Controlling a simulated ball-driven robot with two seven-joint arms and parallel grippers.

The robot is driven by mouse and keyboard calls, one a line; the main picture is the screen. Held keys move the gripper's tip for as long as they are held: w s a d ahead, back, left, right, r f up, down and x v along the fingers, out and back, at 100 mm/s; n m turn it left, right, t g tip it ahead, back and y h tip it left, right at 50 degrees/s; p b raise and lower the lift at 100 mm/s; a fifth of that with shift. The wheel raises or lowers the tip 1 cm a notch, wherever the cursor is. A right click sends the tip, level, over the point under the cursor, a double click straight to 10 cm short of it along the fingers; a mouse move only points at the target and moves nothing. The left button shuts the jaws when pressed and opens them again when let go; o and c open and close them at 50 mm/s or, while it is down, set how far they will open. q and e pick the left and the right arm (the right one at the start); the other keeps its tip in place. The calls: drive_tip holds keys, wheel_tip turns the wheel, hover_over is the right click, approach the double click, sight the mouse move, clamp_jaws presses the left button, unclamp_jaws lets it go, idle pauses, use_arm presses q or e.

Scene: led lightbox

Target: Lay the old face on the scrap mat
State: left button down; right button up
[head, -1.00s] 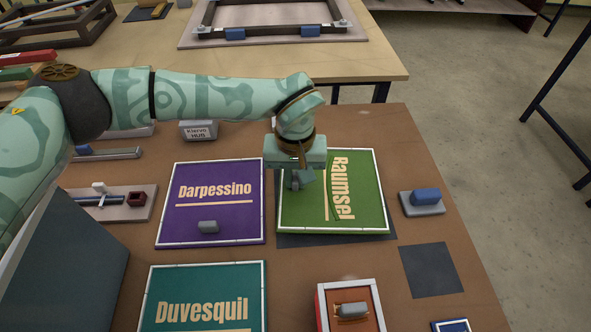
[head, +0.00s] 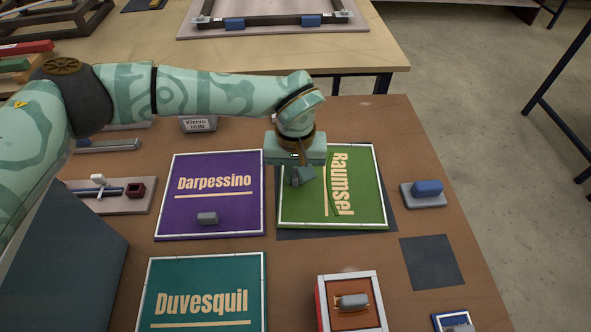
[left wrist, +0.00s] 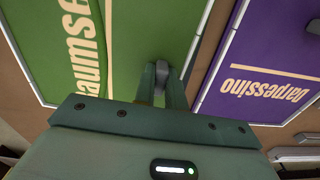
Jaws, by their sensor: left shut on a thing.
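The green face lettered Raumsel (head: 357,200) lies flat on a larger dark mat (head: 300,236), which shows along its front and right edges. A curved dark line runs beside its lettering. My left gripper (head: 299,180) is over the left part of this face and shut on a small grey grip (left wrist: 162,68) there. The green face (left wrist: 150,25) also fills much of the left wrist view. The fingers hide most of the grip, and whether the face rests fully on the mat is hard to tell. My right gripper is not in view.
A purple Darpessino face (head: 209,212) lies close left, with a teal Duvesquil face (head: 207,285) in front. A smaller bare dark mat (head: 431,262), a blue block on a grey base (head: 427,189) and a red-sided box (head: 350,300) stand right and front.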

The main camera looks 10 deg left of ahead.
use_arm(q)
drive_tip(key=shift+f, duration=0.2)
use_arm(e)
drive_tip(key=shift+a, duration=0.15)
use_arm(q)
drive_tip(key=shift+f, duration=0.1)
drive_tip(key=c, duration=1.4)
unclamp_jaws()
drive_tip(key=shift+o, duration=0.2)
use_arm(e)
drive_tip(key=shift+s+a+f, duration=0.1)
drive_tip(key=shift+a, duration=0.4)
